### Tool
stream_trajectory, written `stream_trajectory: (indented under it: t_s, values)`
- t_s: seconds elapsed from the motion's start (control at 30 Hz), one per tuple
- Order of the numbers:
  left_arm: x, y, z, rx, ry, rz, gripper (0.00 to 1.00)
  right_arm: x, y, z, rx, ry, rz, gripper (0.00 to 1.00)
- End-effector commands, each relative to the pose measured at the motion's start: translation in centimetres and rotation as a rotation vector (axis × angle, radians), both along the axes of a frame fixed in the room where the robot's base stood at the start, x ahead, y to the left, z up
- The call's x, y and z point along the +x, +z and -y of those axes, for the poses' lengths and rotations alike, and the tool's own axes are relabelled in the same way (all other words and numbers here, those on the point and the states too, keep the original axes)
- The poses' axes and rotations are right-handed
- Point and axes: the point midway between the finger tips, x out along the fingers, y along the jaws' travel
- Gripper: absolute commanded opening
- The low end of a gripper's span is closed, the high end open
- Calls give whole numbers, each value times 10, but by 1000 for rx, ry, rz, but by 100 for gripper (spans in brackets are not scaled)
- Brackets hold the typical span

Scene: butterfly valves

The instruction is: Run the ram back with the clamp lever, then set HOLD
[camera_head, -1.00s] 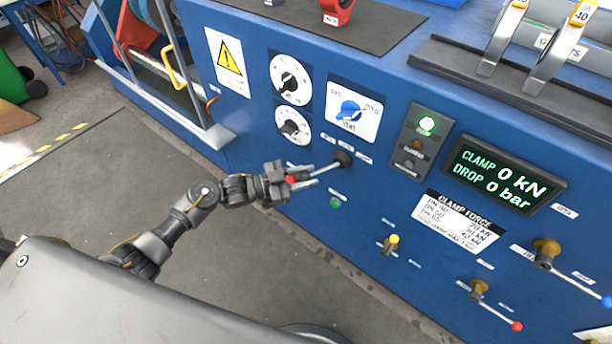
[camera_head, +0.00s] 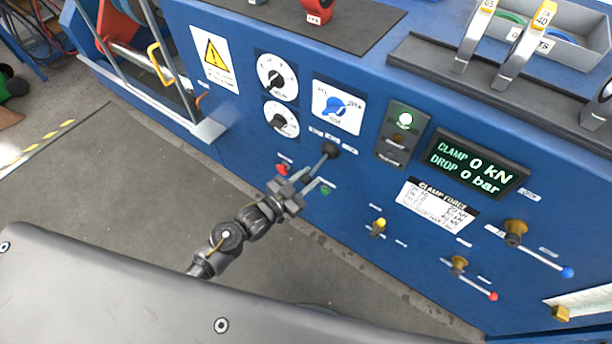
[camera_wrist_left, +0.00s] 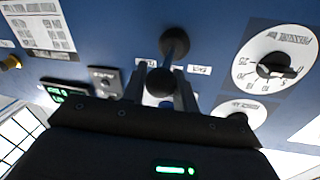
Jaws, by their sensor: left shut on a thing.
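The clamp lever (camera_head: 321,163) is a dark rod coming out of a black boss on the blue panel, slanting down and left. My left gripper (camera_head: 305,184) is shut on the lever's end. In the left wrist view the lever's black ball knob (camera_wrist_left: 160,82) sits between the two fingers. A blue selector knob (camera_head: 336,107) is on a white plate above the lever; its labels are too small to read surely. The display (camera_head: 477,165) reads CLAMP 0 kN and DROP 0 bar. The ram is not recognisable. My right gripper is not in view.
A red button (camera_head: 282,169) and a green button (camera_head: 326,190) flank the lever. Two dials (camera_head: 277,77) are at upper left. Brass valves with a red-tipped handle (camera_head: 492,296) and a blue-tipped one stand lower right.

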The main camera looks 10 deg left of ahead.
Motion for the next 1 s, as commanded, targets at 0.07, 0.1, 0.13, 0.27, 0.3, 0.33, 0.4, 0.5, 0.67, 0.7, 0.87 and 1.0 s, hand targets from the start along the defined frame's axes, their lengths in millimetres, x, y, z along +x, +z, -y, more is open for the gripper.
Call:
stream_trajectory:
  t_s: [0.07, 0.1, 0.13, 0.27, 0.3, 0.33, 0.4, 0.5, 0.67, 0.7, 0.87, 1.0]
  values:
    - [0, 0, 0, 0, 0, 1, 32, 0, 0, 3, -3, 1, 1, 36]
    - [0, 0, -1, 0, 0, 1, 37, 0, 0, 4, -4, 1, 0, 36]
    - [0, 0, -1, 0, 0, 1, 41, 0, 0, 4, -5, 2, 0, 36]
    - [0, 0, -1, -1, 0, 1, 50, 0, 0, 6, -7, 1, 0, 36]
    - [0, 0, 0, 0, -1, 1, 50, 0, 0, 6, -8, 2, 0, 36]
    - [0, 0, 0, 0, -1, 1, 50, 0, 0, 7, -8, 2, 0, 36]
    - [0, 0, 0, 0, -1, 1, 50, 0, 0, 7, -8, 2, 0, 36]
    - [-1, 0, -1, 0, -1, 0, 50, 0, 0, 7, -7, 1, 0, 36]
    - [-16, -2, -11, 1, -1, -1, 50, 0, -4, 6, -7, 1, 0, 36]
    - [-22, -2, -15, 1, -2, -1, 50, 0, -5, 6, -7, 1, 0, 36]
    - [-50, -2, -32, 2, -3, -1, 50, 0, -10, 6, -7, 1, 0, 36]
    - [-71, -2, -46, 1, -3, -1, 50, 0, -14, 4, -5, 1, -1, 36]
